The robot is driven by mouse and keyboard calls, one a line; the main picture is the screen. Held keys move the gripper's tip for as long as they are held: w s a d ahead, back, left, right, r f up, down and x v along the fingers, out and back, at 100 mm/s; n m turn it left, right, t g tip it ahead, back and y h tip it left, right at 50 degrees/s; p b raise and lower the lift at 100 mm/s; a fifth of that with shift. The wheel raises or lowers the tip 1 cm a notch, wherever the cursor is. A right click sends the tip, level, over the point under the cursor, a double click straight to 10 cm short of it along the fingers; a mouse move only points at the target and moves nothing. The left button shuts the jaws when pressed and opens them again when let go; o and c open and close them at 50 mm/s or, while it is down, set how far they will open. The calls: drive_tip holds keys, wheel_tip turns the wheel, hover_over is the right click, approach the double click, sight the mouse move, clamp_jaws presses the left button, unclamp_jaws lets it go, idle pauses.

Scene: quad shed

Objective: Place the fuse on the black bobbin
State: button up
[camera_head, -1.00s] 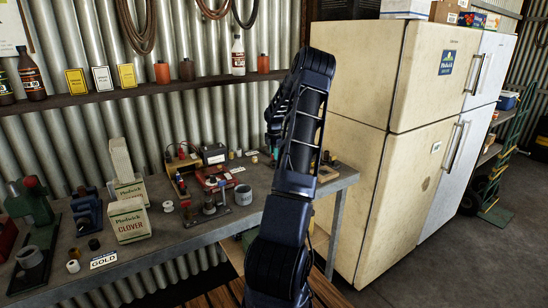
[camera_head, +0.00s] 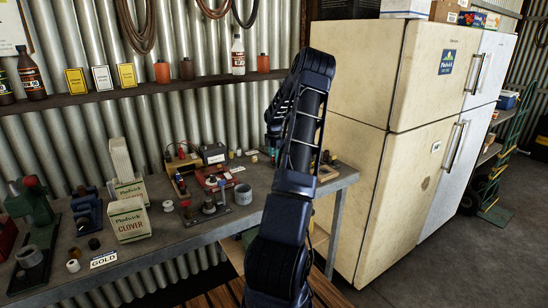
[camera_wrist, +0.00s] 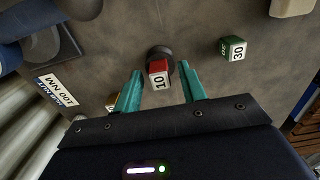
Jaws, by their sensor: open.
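In the wrist view a red fuse (camera_wrist: 158,78) marked 10 lies between the two teal fingers of my gripper (camera_wrist: 160,76). The fingers are open, one on each side of the fuse. A dark round black bobbin (camera_wrist: 159,52) shows just behind the fuse. The fuse overlaps its near edge and seems to rest on it, though the contact is hidden. In the head view my gripper is mostly hidden behind my arm, over the right end of the bench.
A green block (camera_wrist: 233,49) marked 30 lies right of the bobbin. A label card (camera_wrist: 55,92) lies at the left. In the head view the bench (camera_head: 180,240) holds a grey mug (camera_head: 243,195) and boxes (camera_head: 128,219). A refrigerator (camera_head: 370,150) stands to the right.

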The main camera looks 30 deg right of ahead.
wheel_tip(320, 180, up, 12)
drive_tip(key=f, duration=0.1)
drive_tip(key=s+a+r+m+h, duration=0.1)
drive_tip(key=s+a+r+m, duration=0.3)
drive_tip(key=a, duration=0.5)
drive_tip(key=s+a+r+m+t, duration=0.1)
drive_tip(key=s+a+r, duration=0.45)
drive_tip(key=a, duration=0.35)
drive_tip(key=s+a+r+m+h, duration=0.1)
drive_tip(key=s+a+r+m, duration=0.25)
drive_tip(key=a+r, duration=0.35)
drive_tip(key=s+a+f+m+t+y, duration=0.1)
drive_tip(key=s+a+m, duration=0.3)
drive_tip(key=s, duration=0.9)
drive_tip(key=s+a+f+m+t+y, duration=0.1)
drive_tip(key=s+a+m, duration=0.4)
drive_tip(key=s+a, duration=0.6)
drive_tip(key=s+t, duration=0.1)
drive_tip(key=s, duration=0.2)
drive_tip(key=shift+s+t, duration=0.3)
drive_tip(key=shift+o, duration=0.5)
drive_tip(key=shift+m, duration=0.25)
